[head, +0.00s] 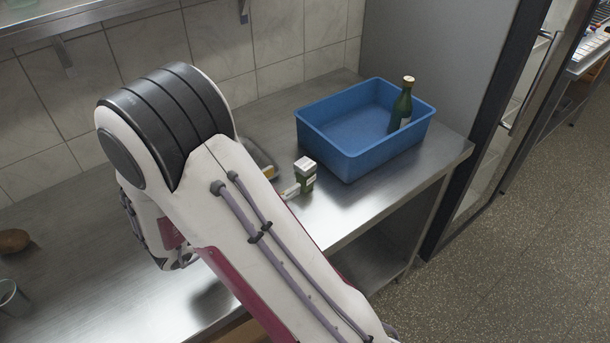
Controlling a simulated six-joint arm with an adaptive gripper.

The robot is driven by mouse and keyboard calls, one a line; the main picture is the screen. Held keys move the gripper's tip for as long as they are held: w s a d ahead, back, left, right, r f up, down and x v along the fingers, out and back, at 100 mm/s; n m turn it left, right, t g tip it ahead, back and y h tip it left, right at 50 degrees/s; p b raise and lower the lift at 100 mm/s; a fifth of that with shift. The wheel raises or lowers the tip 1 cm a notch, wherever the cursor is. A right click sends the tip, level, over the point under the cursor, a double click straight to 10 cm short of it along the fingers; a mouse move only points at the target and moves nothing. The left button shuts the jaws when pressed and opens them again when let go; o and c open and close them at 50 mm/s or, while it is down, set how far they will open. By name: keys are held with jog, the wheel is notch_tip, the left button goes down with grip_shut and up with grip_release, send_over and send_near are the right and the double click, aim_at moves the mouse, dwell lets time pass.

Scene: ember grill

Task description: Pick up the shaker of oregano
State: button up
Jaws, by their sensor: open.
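A small green container with a white top (306,172) stands upright on the steel counter, just left of the blue bin's front corner. It may be the oregano shaker, but its label is too small to read. My gripper is not visible; my own arm crosses the middle of the head view and covers much of the counter. I cannot tell where my gripper is relative to the container.
A blue bin (347,165) holds a dark green bottle (402,108) at its right side. A small pale item (291,191) lies beside the green container. A brown round item (14,240) and a cup (12,298) sit far left. The counter (350,208) ends at the right.

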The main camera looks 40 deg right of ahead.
aim_at(299, 170)
jog(key=shift+x, duration=1.15)
jog(key=shift+x, duration=2.6)
jog(key=shift+w, duration=0.15)
jog(key=shift+c, duration=0.3)
jog(key=c, duration=1.2)
